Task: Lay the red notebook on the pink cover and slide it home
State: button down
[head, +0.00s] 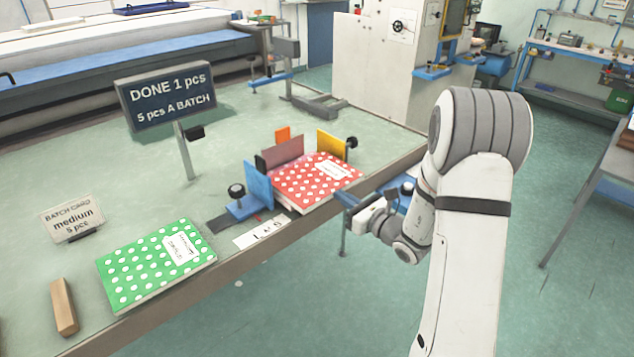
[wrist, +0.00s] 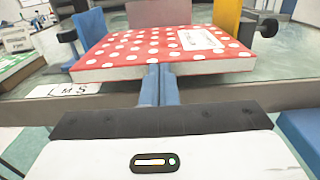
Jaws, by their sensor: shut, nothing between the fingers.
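The red notebook (head: 312,183) with white dots and a white label lies flat in a jig at the table's front edge. It also shows in the wrist view (wrist: 130,50). A blue stop (head: 258,185) stands at its left, a maroon plate (head: 283,152) behind it and a yellow plate (head: 331,144) at its back right. My gripper (head: 345,198) is shut and empty at the notebook's front edge. In the wrist view its blue fingertips (wrist: 160,70) meet that edge, though I cannot tell if they touch. I cannot make out a pink cover; the notebook may hide it.
A green dotted notebook (head: 157,264) lies on the table (head: 235,115) at the left, beside a wooden block (head: 64,307). A batch card (head: 72,219) reads medium, 5 pcs. A sign (head: 165,95) reads DONE 1 pcs. A size strip (head: 262,231) lies left of the jig.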

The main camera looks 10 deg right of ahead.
aim_at(332, 187)
jog(key=shift+b+x, duration=0.5)
jog(key=shift+x, duration=1.95)
jog(key=b+v, duration=0.1)
jog(key=v, duration=0.5)
